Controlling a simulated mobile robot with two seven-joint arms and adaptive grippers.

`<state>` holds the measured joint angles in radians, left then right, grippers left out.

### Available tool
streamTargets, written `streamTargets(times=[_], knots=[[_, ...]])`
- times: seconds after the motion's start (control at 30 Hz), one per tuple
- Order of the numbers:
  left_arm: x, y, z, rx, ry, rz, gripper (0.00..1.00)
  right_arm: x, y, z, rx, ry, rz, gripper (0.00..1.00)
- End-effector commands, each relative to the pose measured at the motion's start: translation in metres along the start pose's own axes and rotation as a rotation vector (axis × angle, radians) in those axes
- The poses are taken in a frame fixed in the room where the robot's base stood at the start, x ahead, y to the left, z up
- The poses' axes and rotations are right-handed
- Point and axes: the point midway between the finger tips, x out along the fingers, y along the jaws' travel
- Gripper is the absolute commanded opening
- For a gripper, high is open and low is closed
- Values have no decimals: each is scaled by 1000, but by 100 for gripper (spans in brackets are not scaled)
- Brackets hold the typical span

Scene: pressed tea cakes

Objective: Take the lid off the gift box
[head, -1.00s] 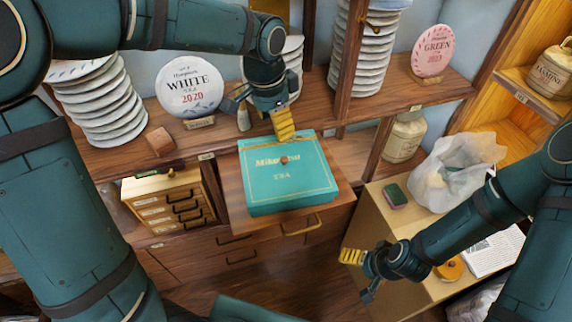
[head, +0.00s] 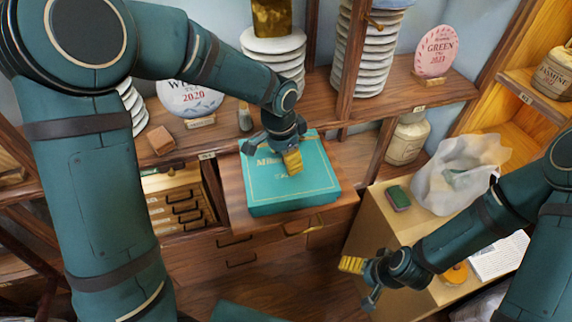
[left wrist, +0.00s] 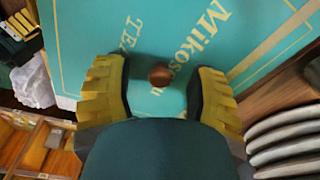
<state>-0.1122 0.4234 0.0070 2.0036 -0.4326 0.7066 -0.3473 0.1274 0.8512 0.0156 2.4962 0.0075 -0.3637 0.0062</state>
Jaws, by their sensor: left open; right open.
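The teal gift box (head: 291,190) sits with its lid on, on a wooden pull-out board (head: 236,188). The lid has a gold border, lettering and a small brown knob, which shows in the left wrist view (left wrist: 160,75). My left gripper (head: 290,165) is over the lid, pointing down, and hides the knob in the head view. In the left wrist view my left gripper (left wrist: 158,90) is open, with its yellow fingers on either side of the knob and apart from it. My right gripper (head: 354,270) is open and empty, away from the box, by the cardboard-coloured counter.
Stacked pale tea cakes (head: 275,55) and a round white sign (head: 190,98) stand on the shelf behind. A small drawer chest (head: 178,205) is left of the box. A plastic bag (head: 455,175) and green block (head: 398,198) lie on the right-hand counter (head: 372,228).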

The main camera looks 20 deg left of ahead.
Motion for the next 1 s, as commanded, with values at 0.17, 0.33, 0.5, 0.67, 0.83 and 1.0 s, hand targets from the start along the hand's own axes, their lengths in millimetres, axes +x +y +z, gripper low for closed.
streamTargets(times=[0.17,0.33,0.5,0.67,0.83,1.0], knots=[[2,0,0,-1,1,-1,56,0,0,0,0,-1,0,90],[2,0,0,-1,1,0,34,0,0,0,0,-1,0,90],[2,0,0,-1,1,0,0,0,0,0,0,0,0,90],[2,0,0,-1,1,-1,0,0,0,0,0,0,0,90],[2,0,0,-1,1,0,0,0,0,0,0,0,0,90],[-12,-1,-3,-1,4,-2,0,-3,-1,-1,1,2,0,90]])
